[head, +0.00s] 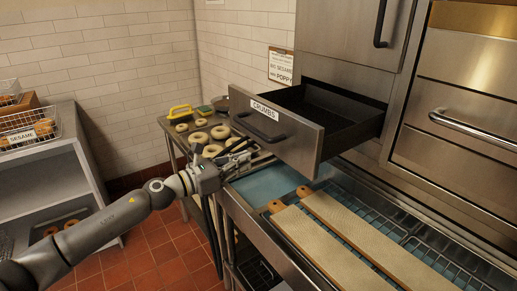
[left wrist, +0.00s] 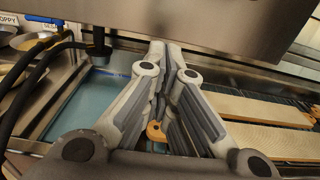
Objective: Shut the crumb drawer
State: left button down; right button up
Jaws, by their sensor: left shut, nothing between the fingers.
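The crumb drawer (head: 300,148) is a steel drawer with a "CRUMBS" label, pulled well out of the cabinet. Its dark inside shows and looks empty. Its black bar handle (head: 258,131) is on the front panel. The left gripper (head: 246,150) is shut and empty, in front of the drawer front, low and near the handle. The right gripper is not in view.
Below the drawer is a steel counter with a blue surface (head: 268,184), wire racks and two long boards (head: 318,248). A side table holds several bagels (head: 200,137) and a yellow-handled item (head: 181,111). A grey shelf (head: 50,172) with bagel baskets stands left.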

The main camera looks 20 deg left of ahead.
pick_arm(q)
jog(key=p+x, duration=0.1)
jog(key=x, duration=0.4)
jog(key=shift+w+d, duration=0.15)
jog(key=shift+w, duration=0.05)
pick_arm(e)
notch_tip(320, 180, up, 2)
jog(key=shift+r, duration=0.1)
